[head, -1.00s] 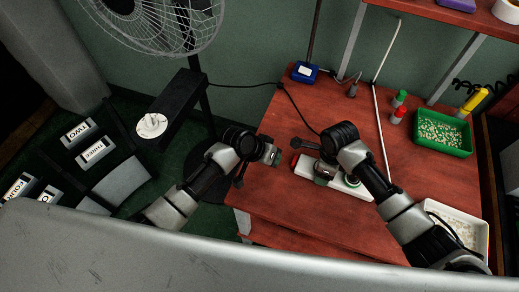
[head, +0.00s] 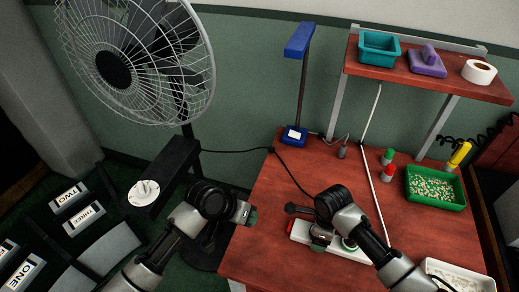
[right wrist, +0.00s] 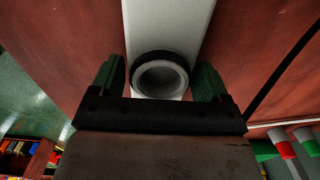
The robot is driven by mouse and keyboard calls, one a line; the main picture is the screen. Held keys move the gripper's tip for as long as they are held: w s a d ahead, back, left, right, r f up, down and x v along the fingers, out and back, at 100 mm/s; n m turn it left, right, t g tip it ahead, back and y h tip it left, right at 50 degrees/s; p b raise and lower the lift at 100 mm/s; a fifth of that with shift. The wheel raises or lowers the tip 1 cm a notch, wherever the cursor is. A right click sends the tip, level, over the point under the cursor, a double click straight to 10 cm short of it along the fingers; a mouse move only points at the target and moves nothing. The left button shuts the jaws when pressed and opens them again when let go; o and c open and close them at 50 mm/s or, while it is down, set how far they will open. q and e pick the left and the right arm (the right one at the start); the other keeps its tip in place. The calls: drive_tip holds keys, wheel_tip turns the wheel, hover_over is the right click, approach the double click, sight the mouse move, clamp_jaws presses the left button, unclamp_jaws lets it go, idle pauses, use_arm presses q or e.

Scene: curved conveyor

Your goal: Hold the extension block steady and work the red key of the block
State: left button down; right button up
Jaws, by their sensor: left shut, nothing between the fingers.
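The extension block (head: 356,253) is a white strip lying on the red-brown table. A red key (head: 291,226) shows at its left end, and a round green-rimmed part at its right. My right gripper (head: 319,238) is down over the block.
A fan (head: 135,65) stands left of the table. A blue lamp base (head: 294,136), red and green bottles (head: 388,165), a green tray (head: 435,187) and a white tray (head: 460,276) are on the table. A shelf (head: 430,78) overhangs the back. A dark cable crosses the tabletop.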

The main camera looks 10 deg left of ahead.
drive_tip(key=o, duration=0.3)
drive_tip(key=shift+r, duration=0.1)
